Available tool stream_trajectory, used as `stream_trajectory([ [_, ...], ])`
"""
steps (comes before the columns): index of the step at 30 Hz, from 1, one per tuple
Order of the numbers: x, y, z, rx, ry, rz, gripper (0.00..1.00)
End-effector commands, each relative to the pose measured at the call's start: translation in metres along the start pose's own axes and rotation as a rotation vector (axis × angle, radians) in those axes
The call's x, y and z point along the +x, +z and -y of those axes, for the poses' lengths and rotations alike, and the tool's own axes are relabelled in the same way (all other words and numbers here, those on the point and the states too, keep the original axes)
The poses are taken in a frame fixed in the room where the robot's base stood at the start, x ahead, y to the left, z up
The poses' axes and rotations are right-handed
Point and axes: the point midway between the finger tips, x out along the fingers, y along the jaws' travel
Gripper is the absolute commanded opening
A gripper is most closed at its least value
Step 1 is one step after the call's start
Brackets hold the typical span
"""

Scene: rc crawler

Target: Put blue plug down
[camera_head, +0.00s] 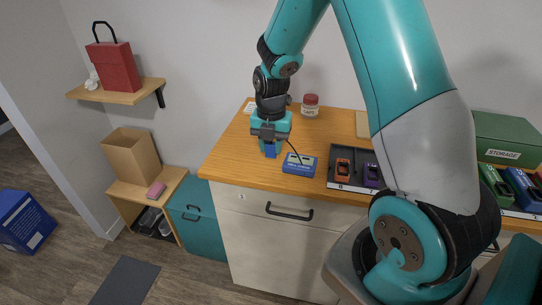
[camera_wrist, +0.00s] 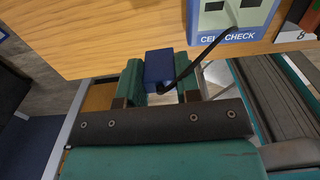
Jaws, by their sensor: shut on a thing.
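The blue plug (camera_wrist: 158,68) is a small blue block with a black cable, held between the green fingers of my gripper (camera_wrist: 158,84) in the wrist view. In the head view my gripper (camera_head: 270,143) points down over the left part of the wooden counter (camera_head: 232,150), with the blue plug (camera_head: 270,151) at its tips. I cannot tell whether the plug touches the counter. The blue cell check box (camera_head: 300,164) sits just right of it, and the cable runs to that box. The box also shows at the top of the wrist view (camera_wrist: 232,20).
Right of the box, a dark tray (camera_head: 345,183) holds an orange and a purple device. A jar (camera_head: 310,106) stands at the back. A green storage box (camera_head: 507,140) is at the far right. Bare counter lies left of my gripper, up to the left edge.

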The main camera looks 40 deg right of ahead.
Motion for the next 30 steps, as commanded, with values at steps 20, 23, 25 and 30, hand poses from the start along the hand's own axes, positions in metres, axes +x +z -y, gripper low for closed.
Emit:
stream_trajectory([
  [20, 0.045, 0.000, 0.000, 0.000, 0.000, 0.001, 0.09],
  [23, 0.048, 0.000, 0.000, 0.000, 0.000, 0.000, 0.33],
  [25, 0.047, 0.000, 0.000, 0.001, 0.000, 0.000, 0.49],
  [30, 0.046, 0.000, 0.000, 0.001, 0.000, 0.000, 0.56],
])
